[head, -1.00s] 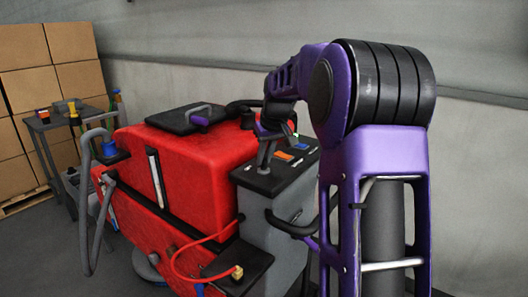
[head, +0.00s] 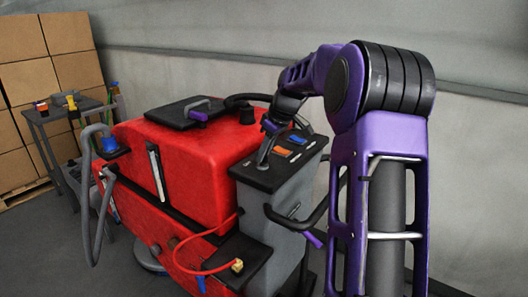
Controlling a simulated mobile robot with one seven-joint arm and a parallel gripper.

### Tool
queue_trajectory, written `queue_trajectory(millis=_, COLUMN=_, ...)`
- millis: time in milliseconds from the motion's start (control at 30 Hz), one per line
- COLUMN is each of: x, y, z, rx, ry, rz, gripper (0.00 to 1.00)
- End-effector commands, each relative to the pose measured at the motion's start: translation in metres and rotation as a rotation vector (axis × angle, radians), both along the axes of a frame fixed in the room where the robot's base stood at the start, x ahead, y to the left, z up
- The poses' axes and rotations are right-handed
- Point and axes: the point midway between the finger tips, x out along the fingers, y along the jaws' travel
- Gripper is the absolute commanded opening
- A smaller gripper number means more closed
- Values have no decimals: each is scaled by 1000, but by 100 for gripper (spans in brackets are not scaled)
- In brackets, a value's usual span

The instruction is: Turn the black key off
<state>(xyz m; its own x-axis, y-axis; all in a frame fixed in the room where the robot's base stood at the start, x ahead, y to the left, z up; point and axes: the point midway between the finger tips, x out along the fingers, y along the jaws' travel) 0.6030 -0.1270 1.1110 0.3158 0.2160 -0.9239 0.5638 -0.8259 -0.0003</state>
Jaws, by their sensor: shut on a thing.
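The red scrubber machine (head: 210,160) stands in the middle of the head view, with a grey control column (head: 275,210) at its right end. The column's dark top panel (head: 290,165) carries orange and blue-grey switches. My gripper (head: 262,163) points down at the left part of this panel. It is shut on what appears to be the black key, at panel height. The key itself is too small and dark to make out between the fingers, so its turned angle cannot be told.
A black handle (head: 300,222) sticks out from the column. A red cable (head: 183,262) with a yellow plug (head: 237,266) hangs at the front. A grey hose (head: 88,200) loops at the left. A small table (head: 68,115) and stacked boxes (head: 30,80) stand behind left.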

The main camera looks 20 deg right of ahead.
Motion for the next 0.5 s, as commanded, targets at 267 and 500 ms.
queue_trajectory(millis=267, x=0, y=0, z=1, rx=-1, ry=-2, rz=3, gripper=0)
queue_trajectory(millis=500, x=0, y=0, z=1, rx=0, ry=-1, rz=3, gripper=46)
